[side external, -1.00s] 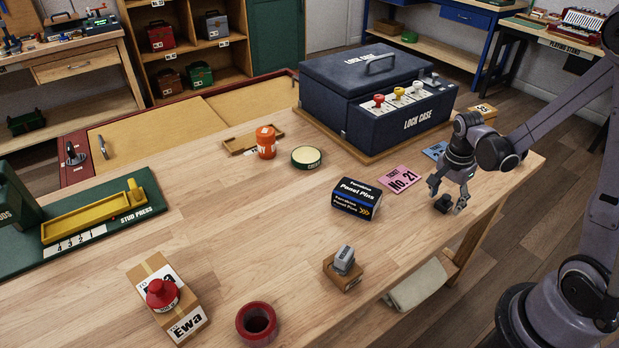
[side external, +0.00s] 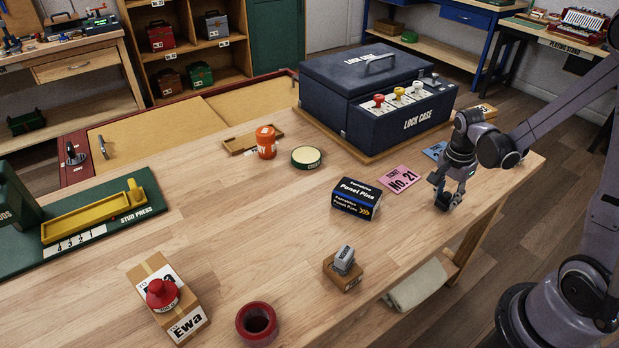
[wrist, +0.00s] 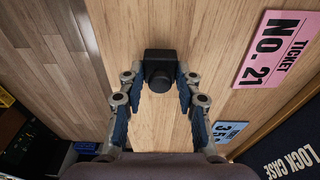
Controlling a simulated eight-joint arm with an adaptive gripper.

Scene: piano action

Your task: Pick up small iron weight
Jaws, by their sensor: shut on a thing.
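The small iron weight (wrist: 160,67) is a dark block with a round knob, at the top centre of the wrist view between my fingertips. In the side external view the weight (side external: 442,204) is a small dark shape at the right front edge of the bench, partly hidden by the fingers. My gripper (side external: 447,202) points down over it, and its fingers are shut on it. In the wrist view my gripper (wrist: 160,84) has one finger on each side of the knob. I cannot tell whether the weight touches the bench.
A Panel Pins box (side external: 356,198) and a pink ticket (side external: 398,179) lie left of my gripper. The lock case (side external: 375,95) stands behind. A grey piece on a wooden block (side external: 342,276) and a red ring (side external: 257,323) are nearer the camera.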

